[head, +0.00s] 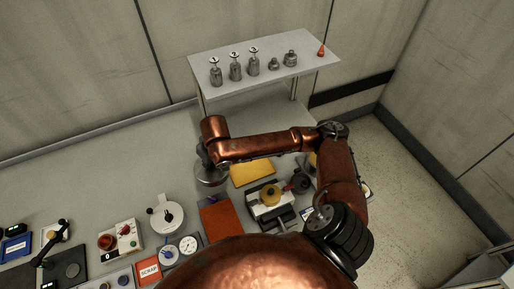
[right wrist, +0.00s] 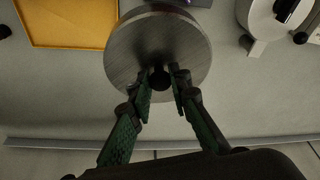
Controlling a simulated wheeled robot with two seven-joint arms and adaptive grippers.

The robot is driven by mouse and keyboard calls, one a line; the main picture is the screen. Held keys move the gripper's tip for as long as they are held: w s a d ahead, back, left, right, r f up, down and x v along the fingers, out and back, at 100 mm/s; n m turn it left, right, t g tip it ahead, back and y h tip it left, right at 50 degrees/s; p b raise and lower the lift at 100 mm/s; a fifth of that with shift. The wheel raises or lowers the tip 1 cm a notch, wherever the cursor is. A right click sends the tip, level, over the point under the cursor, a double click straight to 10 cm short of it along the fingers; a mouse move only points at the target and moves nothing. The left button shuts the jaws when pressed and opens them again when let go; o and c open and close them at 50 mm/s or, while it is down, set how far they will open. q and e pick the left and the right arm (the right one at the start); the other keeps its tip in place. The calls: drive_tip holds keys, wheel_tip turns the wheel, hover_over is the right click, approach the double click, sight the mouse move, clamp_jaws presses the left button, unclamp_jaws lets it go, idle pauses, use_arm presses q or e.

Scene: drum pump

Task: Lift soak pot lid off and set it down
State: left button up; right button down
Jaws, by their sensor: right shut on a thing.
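The soak pot lid (right wrist: 135,45) is a round grey metal disc with a small black knob (right wrist: 160,77) at its middle. My right gripper (right wrist: 161,90) has its green-padded fingers shut on the knob. In the head view the lid (head: 211,179) shows below the end of my copper right arm, with my right gripper (head: 205,161) mostly hidden by the wrist. The pot's body does not show clearly under the lid. I cannot tell how far the lid is above what is below it. My left gripper is not in view.
A yellow mat (head: 252,172) lies right of the lid, an orange mat (head: 220,220) in front. A white round device (head: 166,217) stands to the left. A shelf (head: 265,75) with several metal bottles stands behind. Bare bench shows left of the lid.

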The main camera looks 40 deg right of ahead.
drive_tip(key=s+d+f+n+p, duration=0.1)
drive_tip(key=s+d+f+p, duration=0.1)
drive_tip(key=d, duration=0.6)
drive_tip(key=s+d+f+n+y+p, duration=0.1)
drive_tip(key=d+f+p, duration=0.3)
drive_tip(key=d, duration=0.5)
drive_tip(key=shift+s+f+n+p, duration=0.3)
drive_tip(key=shift+s+f+n, duration=0.2)
drive_tip(key=shift+f, duration=0.3)
drive_tip(key=shift+r, duration=0.1)
drive_tip(key=shift+p, duration=0.65)
drive_tip(key=shift+f, duration=0.3)
drive_tip(key=shift+f, duration=0.4)
